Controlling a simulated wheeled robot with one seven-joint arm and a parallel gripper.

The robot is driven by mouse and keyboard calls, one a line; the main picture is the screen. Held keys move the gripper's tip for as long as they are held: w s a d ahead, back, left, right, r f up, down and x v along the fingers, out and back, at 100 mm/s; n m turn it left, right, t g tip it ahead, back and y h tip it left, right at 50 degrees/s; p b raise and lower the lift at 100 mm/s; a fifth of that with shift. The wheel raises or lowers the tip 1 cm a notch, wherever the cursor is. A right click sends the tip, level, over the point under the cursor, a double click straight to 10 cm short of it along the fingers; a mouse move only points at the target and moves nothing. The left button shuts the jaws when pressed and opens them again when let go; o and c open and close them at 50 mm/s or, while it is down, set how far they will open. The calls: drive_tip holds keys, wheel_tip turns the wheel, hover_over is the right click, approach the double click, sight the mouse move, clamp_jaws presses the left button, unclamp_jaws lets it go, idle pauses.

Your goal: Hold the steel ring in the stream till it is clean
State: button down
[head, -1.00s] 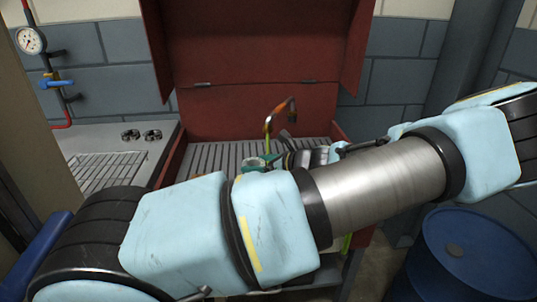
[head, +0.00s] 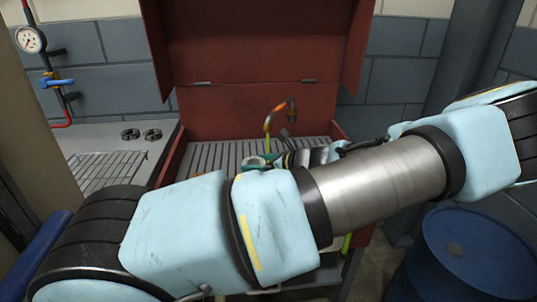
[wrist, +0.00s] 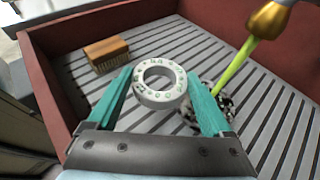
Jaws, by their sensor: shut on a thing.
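My gripper (wrist: 159,80) is shut on the steel ring (wrist: 146,98), one teal finger on each side of it. The ring is pale grey, with small dark and greenish marks around its face. A brass nozzle (wrist: 271,18) pours a yellow-green stream (wrist: 236,66) to the right of the ring in the wrist view. The stream looks apart from the ring there. In the head view the nozzle (head: 270,122) and my teal gripper (head: 256,162) are over the basin, and my arm partly hides them.
The red basin (wrist: 60,75) has a slatted grey floor (wrist: 150,40). A wooden brush (wrist: 107,49) lies on it. A dark speckled thing (wrist: 224,101) lies behind the right finger. Two dark rings (head: 130,134) (head: 152,134) sit on the left counter. A blue barrel (head: 470,255) stands at right.

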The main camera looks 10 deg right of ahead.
drive_tip(key=shift+r, duration=0.1)
drive_tip(key=s+a+r+p, duration=0.3)
drive_tip(key=r+p, duration=0.1)
drive_tip(key=shift+s+a+p, duration=0.25)
drive_tip(key=shift+s+p, duration=0.1)
drive_tip(key=shift+p, duration=0.05)
idle(0.6)
